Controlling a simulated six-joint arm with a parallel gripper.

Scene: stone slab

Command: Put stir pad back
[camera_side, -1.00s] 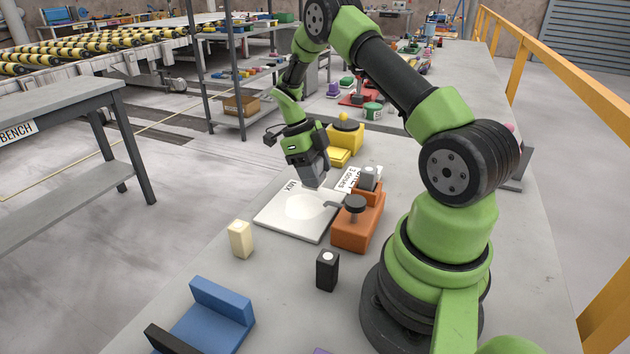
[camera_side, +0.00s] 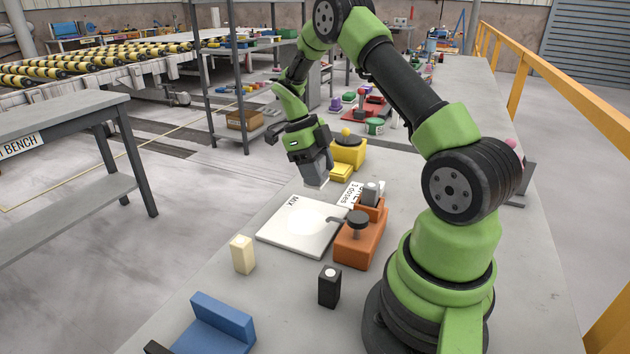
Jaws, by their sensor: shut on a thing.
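My gripper (camera_side: 317,180) hangs just beyond the far edge of a white square pad marked MIX (camera_side: 285,235), left of the dosing label. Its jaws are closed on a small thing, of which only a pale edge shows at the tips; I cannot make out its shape. An orange block device (camera_side: 358,248) with a dark round knob and a spout stands against the pad's right side. A white printed label (camera_side: 354,193) lies beyond it.
A yellow device (camera_side: 347,153) stands behind my gripper. A cream block (camera_side: 243,254), a black block (camera_side: 329,286) and a blue holder (camera_side: 216,325) stand nearer. Slab between them is clear. A yellow rail (camera_side: 550,113) runs at right.

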